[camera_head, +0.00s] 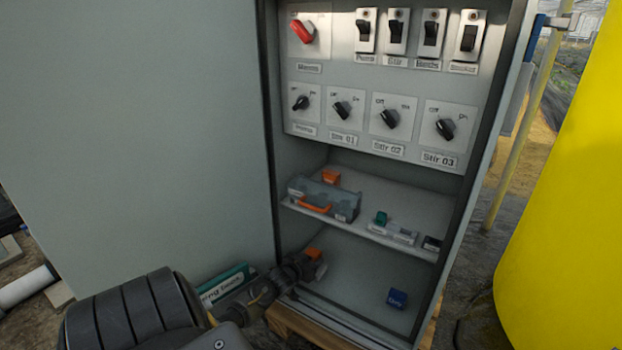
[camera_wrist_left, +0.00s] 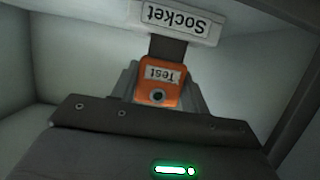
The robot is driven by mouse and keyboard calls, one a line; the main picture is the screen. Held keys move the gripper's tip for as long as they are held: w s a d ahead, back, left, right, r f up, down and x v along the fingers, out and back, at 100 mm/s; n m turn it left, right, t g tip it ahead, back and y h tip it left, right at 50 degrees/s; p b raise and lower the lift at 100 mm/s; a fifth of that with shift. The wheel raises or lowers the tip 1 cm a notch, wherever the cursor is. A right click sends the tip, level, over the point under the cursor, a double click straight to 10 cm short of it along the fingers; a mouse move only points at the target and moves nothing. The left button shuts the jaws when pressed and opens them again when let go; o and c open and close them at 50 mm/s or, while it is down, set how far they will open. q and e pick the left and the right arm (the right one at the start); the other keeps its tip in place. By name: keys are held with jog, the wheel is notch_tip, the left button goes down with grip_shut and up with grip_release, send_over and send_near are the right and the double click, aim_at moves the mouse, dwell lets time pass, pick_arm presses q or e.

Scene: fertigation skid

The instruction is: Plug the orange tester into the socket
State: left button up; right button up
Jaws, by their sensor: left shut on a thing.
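The orange tester (camera_head: 314,254) is in the lower compartment of the open grey cabinet, at its left side. My left gripper (camera_head: 302,268) reaches in from the left and is shut on it. In the left wrist view the tester (camera_wrist_left: 161,76) shows its "Test" label and a round dark hole, with grey finger parts on both sides. A dark block (camera_wrist_left: 167,48) lies between the tester and a white plate labelled "Socket" (camera_wrist_left: 178,18), which appears upside down. Socket openings are hidden, and I cannot tell whether the tester touches them. My right gripper is not in view.
A shelf (camera_head: 365,222) above my gripper holds a grey box with an orange part (camera_head: 318,196) and several small items. A blue block (camera_head: 397,298) sits at the lower right. The cabinet's switch panel (camera_head: 370,95) is above. A yellow tank (camera_head: 565,200) stands right.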

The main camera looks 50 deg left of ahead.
pick_arm(q)
jog(key=shift+f, duration=0.75)
dwell(0.3)
jog(key=o, duration=1.1)
jog(key=p+v, duration=0.4)
jog(key=v, duration=0.3)
jog(key=shift+w, duration=0.1)
jog(key=shift+s+d+r, duration=0.1)
jog(key=shift+s+r, duration=0.05)
jog(key=shift+s, duration=0.2)
